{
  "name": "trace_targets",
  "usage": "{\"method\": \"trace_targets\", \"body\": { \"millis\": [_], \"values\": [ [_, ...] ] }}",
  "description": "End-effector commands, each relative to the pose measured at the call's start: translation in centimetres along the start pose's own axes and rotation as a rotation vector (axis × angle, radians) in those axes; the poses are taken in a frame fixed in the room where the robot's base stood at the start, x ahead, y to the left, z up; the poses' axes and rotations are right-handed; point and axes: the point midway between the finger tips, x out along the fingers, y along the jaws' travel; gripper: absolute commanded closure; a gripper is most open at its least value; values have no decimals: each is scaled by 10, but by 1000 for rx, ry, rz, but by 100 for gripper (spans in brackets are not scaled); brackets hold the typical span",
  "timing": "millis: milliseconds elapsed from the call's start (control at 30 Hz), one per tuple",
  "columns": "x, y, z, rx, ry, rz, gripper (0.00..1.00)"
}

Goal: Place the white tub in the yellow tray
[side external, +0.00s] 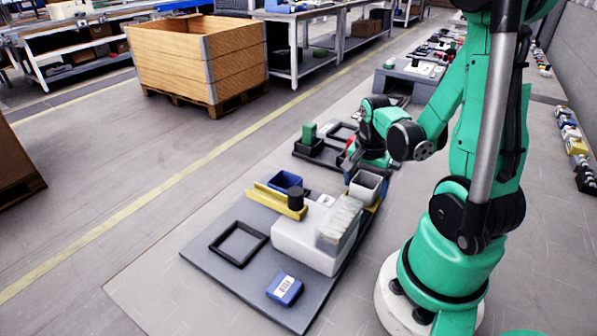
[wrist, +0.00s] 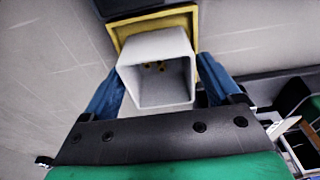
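The white tub (wrist: 156,45) is an open-topped box. In the wrist view it sits between my two blue fingers, which lie close against its left and right sides. Some small yellowish bits show inside it. My gripper (wrist: 159,66) appears shut on the tub, though the exact finger contact is hard to see. The yellow tray (wrist: 113,36) shows behind and beyond the tub, which hides much of it. In the side view the tub (side external: 366,182) is just below my gripper (side external: 364,166), overlapping the yellow tray (side external: 377,202). I cannot tell whether it rests in the tray.
A grey mat (side external: 205,262) bears a white block (side external: 296,242), a clear bin (side external: 339,222), a yellow holder (side external: 272,200), a blue bin (side external: 287,181), a black frame (side external: 238,244) and a blue box (side external: 285,290).

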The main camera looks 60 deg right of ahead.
Motion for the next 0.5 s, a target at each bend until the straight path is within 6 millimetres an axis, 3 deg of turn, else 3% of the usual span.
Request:
{"method": "trace_targets", "body": {
  "millis": [500],
  "values": [
    [-6,0,0,0,0,0,1]
  ]
}}
